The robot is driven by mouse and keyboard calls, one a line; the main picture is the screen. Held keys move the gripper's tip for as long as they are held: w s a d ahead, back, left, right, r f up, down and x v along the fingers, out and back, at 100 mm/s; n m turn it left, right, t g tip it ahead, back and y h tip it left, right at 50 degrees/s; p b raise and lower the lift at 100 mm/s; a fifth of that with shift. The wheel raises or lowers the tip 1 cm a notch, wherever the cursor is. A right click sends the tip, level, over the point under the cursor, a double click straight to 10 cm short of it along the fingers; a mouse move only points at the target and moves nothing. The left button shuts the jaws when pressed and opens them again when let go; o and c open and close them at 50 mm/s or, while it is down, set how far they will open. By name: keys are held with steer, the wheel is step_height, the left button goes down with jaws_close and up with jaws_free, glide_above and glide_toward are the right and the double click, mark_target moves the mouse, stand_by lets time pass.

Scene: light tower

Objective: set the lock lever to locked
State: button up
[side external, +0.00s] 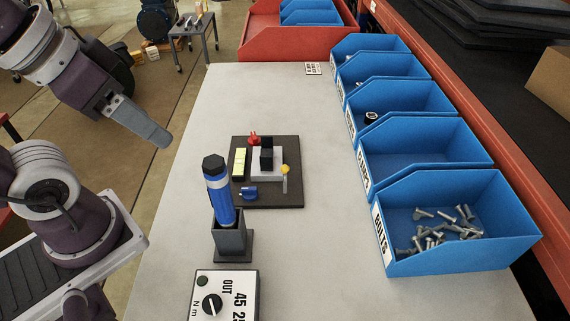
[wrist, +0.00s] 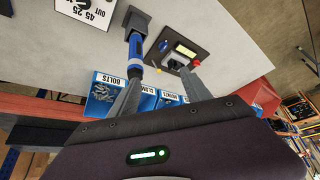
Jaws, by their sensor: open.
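A dark panel (side external: 295,200) lies on the grey table, with several small controls on it. A lever with a yellow tip (side external: 285,171) stands at its right side, a blue knob (side external: 249,192) at its front and a red control (side external: 254,139) at its back. A black block (side external: 267,158) on a white base sits in the middle. I cannot tell which control is the lock lever or its setting. My gripper (wrist: 162,78) is open and empty, above and left of the panel in the side view. The panel also shows in the wrist view (wrist: 205,50), beyond the fingers.
A blue-and-black tool (side external: 219,197) stands upright in a dark holder (side external: 230,240) in front of the panel. A white dial box (side external: 240,287) is nearer. Blue bins (side external: 455,265) line the right edge, one with bolts. The table left of the panel is clear.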

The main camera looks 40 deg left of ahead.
steer(key=shift+c, duration=0.3)
steer(key=shift+w, duration=0.15)
steer(key=c, duration=0.3)
steer(key=w, duration=0.3)
steer(key=w+f+n+g, duration=0.1)
steer(key=w, duration=0.3)
steer(key=w+d+f+n+g, duration=0.1)
steer(key=w, duration=0.2)
steer(key=shift+w, duration=0.15)
steer(key=shift+c, duration=0.7)
steer(key=n+g, duration=0.3)
steer(key=n, duration=0.2)
glide_above(284, 168)
steer(key=shift+h, duration=0.4)
steer(key=f, duration=1.7)
steer(key=shift+s+a+f, duration=0.15)
steer(key=shift+s, duration=0.05)
steer(key=f, duration=0.8)
steer(key=shift+w+d, duration=0.25)
steer(key=shift+r, duration=0.1)
jaws_close()
